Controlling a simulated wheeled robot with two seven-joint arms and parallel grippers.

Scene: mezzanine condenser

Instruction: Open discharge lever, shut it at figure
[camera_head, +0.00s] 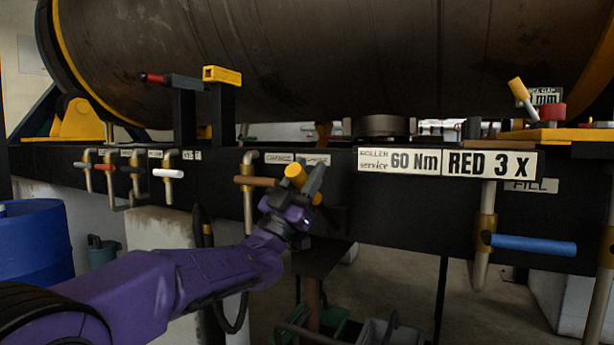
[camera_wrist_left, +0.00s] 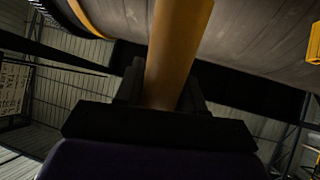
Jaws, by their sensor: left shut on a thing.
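A yellow lever handle (camera_head: 295,171) sits under a small white label (camera_head: 315,159) on the black beam, in the middle of the head view. The label's words are too small to read surely. My left gripper (camera_head: 308,190) is shut on this handle. The left wrist view shows the yellow handle (camera_wrist_left: 178,50) rising between the dark fingers (camera_wrist_left: 160,95). A small display sign (camera_head: 545,97) ending in "mm" stands at the upper right. A yellow-tipped lever (camera_head: 519,89) partly covers it, and its figure is not readable. My right gripper is not in view.
Beside the held handle is a brown-handled pipe valve (camera_head: 256,181). Red, brown and white valve handles (camera_head: 168,173) hang further left, and a blue one (camera_head: 530,245) at right. A large drum (camera_head: 330,60) lies above the beam. A blue barrel (camera_head: 35,245) stands at left.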

